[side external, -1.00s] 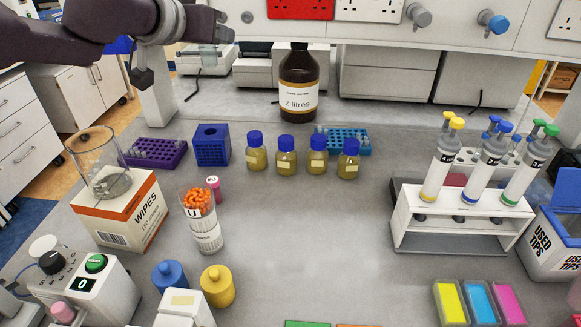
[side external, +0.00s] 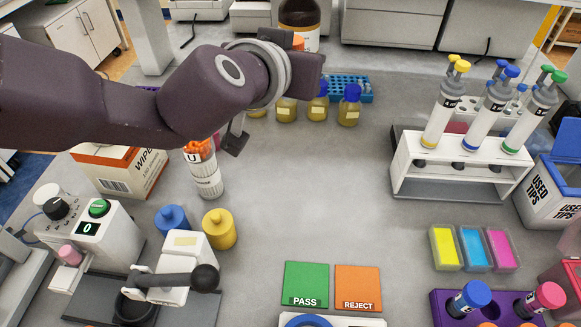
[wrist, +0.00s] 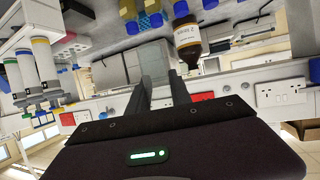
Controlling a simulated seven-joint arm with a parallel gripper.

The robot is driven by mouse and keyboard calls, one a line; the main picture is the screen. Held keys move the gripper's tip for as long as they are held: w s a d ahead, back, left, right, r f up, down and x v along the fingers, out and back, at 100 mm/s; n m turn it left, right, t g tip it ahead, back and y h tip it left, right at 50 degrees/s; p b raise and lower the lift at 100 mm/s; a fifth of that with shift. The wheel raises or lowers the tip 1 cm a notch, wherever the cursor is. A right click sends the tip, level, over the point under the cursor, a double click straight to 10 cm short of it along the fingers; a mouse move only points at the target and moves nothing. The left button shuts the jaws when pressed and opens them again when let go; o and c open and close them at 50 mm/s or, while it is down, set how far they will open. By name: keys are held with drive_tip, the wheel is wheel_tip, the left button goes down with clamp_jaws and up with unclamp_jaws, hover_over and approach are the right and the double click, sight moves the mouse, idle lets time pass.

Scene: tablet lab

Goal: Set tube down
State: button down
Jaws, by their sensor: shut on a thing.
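My gripper (side external: 308,62) is at the upper middle of the side view, turned away behind my wrist. In the wrist view its two dark fingers (wrist: 165,80) stand upright with a narrow gap. A purple rack (side external: 443,310) at the lower right holds a blue-capped tube (side external: 470,298) and a pink-capped tube (side external: 541,300).
A green PASS card (side external: 306,283) and an orange REJECT card (side external: 358,287) lie at the front. Several blue-capped bottles (side external: 349,105), a blue rack (side external: 365,92) and a brown bottle (side external: 298,14) stand behind. A pipette stand (side external: 455,185) is at right. The middle bench is clear.

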wheel_tip(320, 180, down, 22)
drive_tip(key=shift+r, duration=0.2)
drive_tip(key=shift+f, duration=0.2)
drive_tip(key=c, duration=1.2)
unclamp_jaws()
drive_tip(key=shift+o, duration=0.2)
drive_tip(key=s+r, duration=0.2)
drive_tip(key=r, duration=0.1)
drive_tip(key=shift+s+a, duration=0.3)
drive_tip(key=shift+s, duration=0.05)
wheel_tip(320, 180, up, 6)
drive_tip(key=shift+f, duration=0.25)
